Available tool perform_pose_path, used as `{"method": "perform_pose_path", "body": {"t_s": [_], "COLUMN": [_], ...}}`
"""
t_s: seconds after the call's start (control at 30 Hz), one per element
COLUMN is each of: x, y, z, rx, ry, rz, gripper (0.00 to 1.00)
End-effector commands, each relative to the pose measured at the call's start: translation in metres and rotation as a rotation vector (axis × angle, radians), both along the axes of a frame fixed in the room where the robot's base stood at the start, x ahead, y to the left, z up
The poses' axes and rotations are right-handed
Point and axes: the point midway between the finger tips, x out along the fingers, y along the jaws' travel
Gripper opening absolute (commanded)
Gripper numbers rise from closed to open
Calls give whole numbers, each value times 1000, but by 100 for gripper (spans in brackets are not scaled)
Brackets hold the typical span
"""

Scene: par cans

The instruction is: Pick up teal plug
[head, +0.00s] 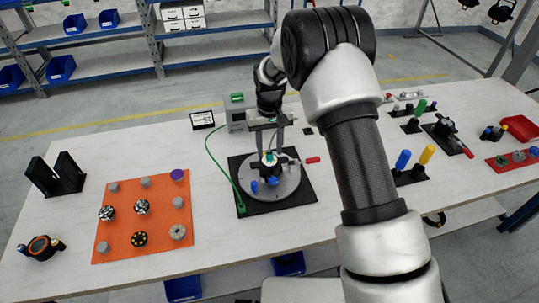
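A small teal plug (268,158) appears to stand on the round grey plate (284,187), near its back part. It is only a few pixels wide and partly covered. My gripper (269,151) points down right over it. The two fingers look spread apart, one on each side of the plug. I cannot tell if either finger touches it.
Blue pegs (273,181) and other small parts share the round plate, which lies on a black mat (304,192). A green cable (216,160) runs along the left. An orange mat (152,246) with several pucks lies left. Peg stands (411,177) are right of my arm.

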Motion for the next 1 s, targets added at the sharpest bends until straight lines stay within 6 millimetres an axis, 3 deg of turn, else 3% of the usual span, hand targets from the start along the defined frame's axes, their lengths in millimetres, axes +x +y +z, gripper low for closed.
{"method": "perform_pose_path", "body": {"t_s": [0.3, 0.57, 0.83, 1.0], "x": [0, 0, 1, 2], "y": [0, 0, 0, 1], "z": [-8, -8, -6, 15], "rx": [1, 0, 1, 2], "ry": [-2, -1, -2, -6], "rz": [0, 0, 0, 0], "gripper": [39, 0, 0, 0]}}
